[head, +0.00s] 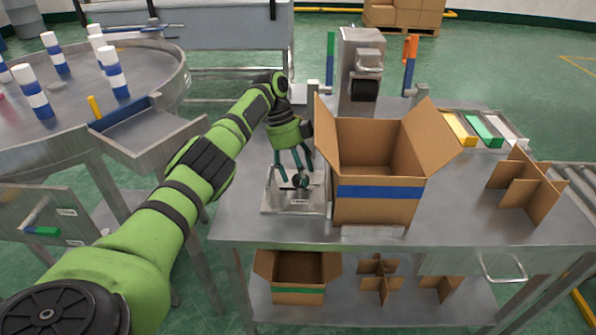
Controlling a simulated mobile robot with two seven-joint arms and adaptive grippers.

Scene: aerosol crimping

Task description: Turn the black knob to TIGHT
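The black knob (301,181) sits on a small metal fixture with a flat plate (291,207), at the front left part of the steel table, left of the cardboard box. A small label is on the plate's front; its text is too small to read. My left gripper (297,175) points down over the knob. Its dark green fingers are spread apart, with the tips close to the knob's sides. I cannot tell whether they touch it. The fingers partly hide the knob, and its setting cannot be read. My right gripper is not in view.
An open cardboard box with a blue band (379,192) stands right beside the fixture. A grey machine (361,62) stands behind the box. A cardboard divider (524,186) is at the right. A round steel table (150,80) with blue-and-white cans is at the left.

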